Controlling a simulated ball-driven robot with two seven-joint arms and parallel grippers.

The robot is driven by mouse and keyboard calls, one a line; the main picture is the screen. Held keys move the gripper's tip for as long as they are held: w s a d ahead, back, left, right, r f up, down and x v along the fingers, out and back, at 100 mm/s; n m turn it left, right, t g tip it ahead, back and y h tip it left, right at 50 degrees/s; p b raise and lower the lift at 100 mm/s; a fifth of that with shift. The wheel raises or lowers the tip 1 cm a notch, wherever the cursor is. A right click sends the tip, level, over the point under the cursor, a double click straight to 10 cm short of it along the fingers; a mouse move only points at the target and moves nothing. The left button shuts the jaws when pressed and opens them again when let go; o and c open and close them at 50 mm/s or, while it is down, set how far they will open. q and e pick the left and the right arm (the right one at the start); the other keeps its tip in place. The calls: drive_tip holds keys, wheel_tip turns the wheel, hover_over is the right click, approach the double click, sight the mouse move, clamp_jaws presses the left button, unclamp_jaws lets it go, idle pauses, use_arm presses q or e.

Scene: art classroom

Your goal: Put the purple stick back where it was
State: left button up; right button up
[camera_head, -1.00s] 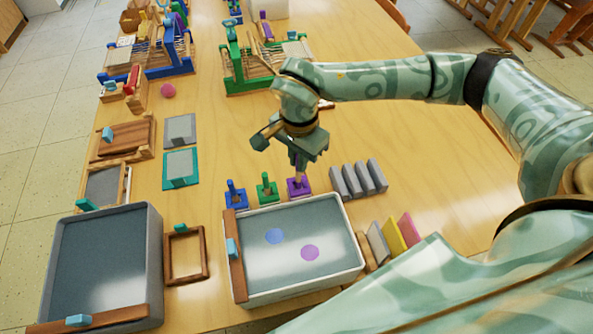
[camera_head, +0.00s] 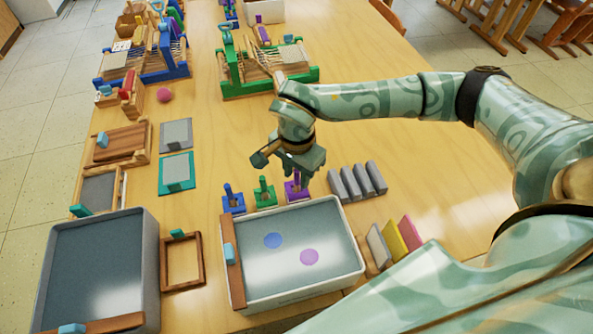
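The purple stick (camera_head: 295,184) stands upright at the purple square holder (camera_head: 297,195), behind the white tray. My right gripper (camera_head: 298,180) is right above it, pointing down, with its fingers at the stick's top. The gripper body hides the upper part of the stick, and I cannot tell whether the fingers are closed on it. The blue stick in its holder (camera_head: 233,203) and the green stick in its holder (camera_head: 265,194) stand in a row to the left. My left gripper is out of view.
The white tray (camera_head: 360,268) of liquid shows a blue spot (camera_head: 273,240) and a purple spot (camera_head: 309,257). Several grey blocks (camera_head: 358,182) stand right of the holder. Coloured slabs (camera_head: 394,243) stand right of the tray.

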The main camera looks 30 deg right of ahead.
wheel_tip(320, 180, up, 12)
drive_tip(key=p, duration=0.3)
drive_tip(key=shift+r, duration=0.15)
idle(1.4)
